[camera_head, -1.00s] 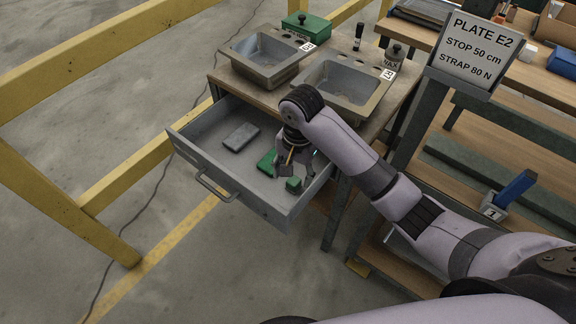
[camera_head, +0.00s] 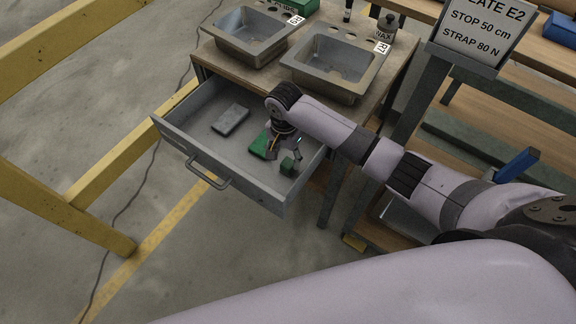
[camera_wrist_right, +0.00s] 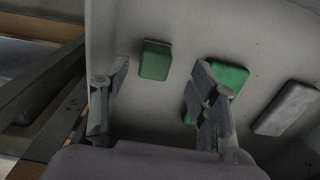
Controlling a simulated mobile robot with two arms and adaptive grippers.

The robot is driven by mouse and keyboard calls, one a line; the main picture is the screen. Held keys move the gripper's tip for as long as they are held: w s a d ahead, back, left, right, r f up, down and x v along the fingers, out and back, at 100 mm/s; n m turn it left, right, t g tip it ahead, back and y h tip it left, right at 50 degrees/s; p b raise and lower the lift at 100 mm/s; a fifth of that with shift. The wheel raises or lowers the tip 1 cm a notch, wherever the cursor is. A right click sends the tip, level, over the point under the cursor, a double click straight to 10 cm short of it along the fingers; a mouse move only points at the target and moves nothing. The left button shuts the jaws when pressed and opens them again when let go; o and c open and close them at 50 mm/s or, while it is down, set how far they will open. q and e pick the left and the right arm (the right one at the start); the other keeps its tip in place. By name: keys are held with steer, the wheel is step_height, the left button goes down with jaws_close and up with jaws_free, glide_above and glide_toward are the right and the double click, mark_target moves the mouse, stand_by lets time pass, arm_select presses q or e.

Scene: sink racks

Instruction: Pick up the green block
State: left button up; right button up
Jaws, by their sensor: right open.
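A small green block (camera_head: 288,166) lies in the open drawer near its right end. In the wrist view the green block (camera_wrist_right: 155,60) lies in the gap between my spread fingers, beyond their tips. A flatter green piece (camera_head: 259,145) lies to its left in the head view. In the wrist view this green piece (camera_wrist_right: 232,76) is partly hidden behind one finger. My right gripper (camera_head: 281,153) is open and empty, low over the drawer between the two green pieces; the wrist view shows both right gripper fingers (camera_wrist_right: 160,72). My left gripper is out of view.
A grey block (camera_head: 230,119) lies farther left in the drawer (camera_head: 240,184), whose raised walls surround the pieces. Two sinks (camera_head: 333,68) sit in the bench above. A plate stand (camera_head: 474,40) is to the right, and a yellow rail (camera_head: 60,40) is at left.

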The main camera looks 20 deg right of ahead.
mark_target(288, 163)
steer(key=shift+d+f, duration=0.15)
steer(key=shift+f, duration=0.3)
steer(key=f, duration=0.3)
steer(key=shift+d+f, duration=0.3)
steer(key=shift+f, duration=0.35)
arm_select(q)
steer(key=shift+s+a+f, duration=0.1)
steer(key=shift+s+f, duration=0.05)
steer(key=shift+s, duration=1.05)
arm_select(e)
steer(key=c, duration=0.6)
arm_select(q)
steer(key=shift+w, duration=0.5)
arm_select(e)
steer(key=c, duration=0.6)
